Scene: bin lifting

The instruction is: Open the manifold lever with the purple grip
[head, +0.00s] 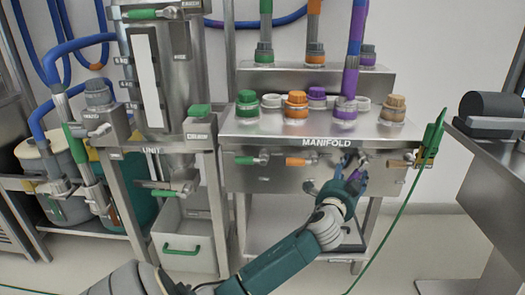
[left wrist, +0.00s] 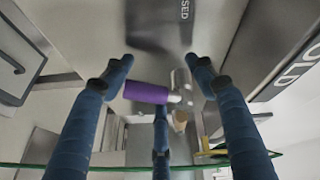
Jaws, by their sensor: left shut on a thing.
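The manifold (head: 285,145) is a steel cabinet with a row of levers on its front. The lever with the purple grip (head: 357,175) is largely hidden by my left gripper (head: 352,178) in the head view. In the left wrist view the purple grip (left wrist: 146,92) lies crosswise between the blue fingers, its metal end to the right. The left gripper is shut on this grip. My right gripper is in neither view.
Levers with green (head: 245,160), orange (head: 297,161) and tan (head: 398,163) grips sit on the same front. A green cable (head: 400,208) hangs at the right, near a steel table (head: 485,150). The unit (head: 155,100) stands to the left.

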